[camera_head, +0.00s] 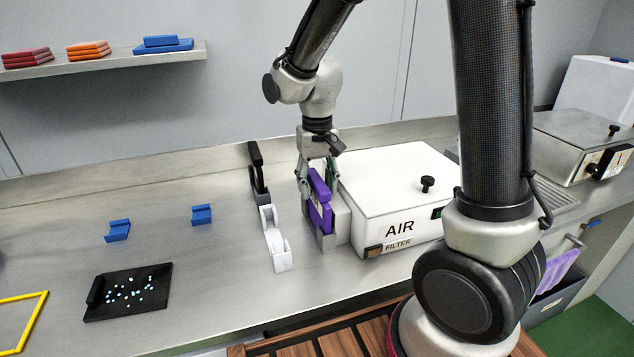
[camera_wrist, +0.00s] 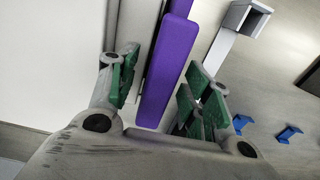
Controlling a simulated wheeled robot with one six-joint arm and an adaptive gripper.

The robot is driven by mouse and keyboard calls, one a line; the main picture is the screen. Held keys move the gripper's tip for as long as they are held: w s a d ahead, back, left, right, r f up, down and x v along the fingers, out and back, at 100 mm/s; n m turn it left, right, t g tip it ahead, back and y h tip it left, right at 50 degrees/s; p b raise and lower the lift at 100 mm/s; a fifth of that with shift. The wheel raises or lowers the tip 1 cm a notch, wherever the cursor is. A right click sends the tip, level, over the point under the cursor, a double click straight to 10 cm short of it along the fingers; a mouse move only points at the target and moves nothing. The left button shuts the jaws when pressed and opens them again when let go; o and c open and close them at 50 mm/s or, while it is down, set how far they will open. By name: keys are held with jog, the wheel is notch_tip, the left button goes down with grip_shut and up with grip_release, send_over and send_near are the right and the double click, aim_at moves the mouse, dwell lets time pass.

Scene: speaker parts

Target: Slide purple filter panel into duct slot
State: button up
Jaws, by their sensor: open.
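The purple filter panel (camera_head: 319,203) stands upright at the left side of the white box marked AIR FILTER (camera_head: 390,195). It appears to sit in the grey duct slot (camera_head: 341,219) on that side; how deep it sits is unclear. My gripper (camera_head: 317,172) is above and around the panel, pointing down. In the wrist view the purple panel (camera_wrist: 167,70) lies between the green-padded fingers of my gripper (camera_wrist: 160,95). The fingers are open, with gaps on both sides of the panel. The panel's lower part is partly hidden.
A white and grey holder (camera_head: 274,240) stands just left of the panel, with a black upright item (camera_head: 257,172) behind it. Blue brackets (camera_head: 202,214) and a black tray (camera_head: 128,292) lie further left. A shelf (camera_head: 110,65) with coloured pads hangs at the upper left. The counter between is clear.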

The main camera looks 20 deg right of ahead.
notch_tip(320, 180, up, 12)
dwell(0.5)
dwell(0.3)
jog(key=s+d+r+t, duration=0.1)
jog(key=s+d+t, duration=0.1)
jog(key=s+d, duration=0.5)
jog(key=s+d+r+t, duration=0.2)
jog(key=s+d, duration=0.6)
jog(key=s, duration=0.4)
jog(key=shift+r, duration=0.25)
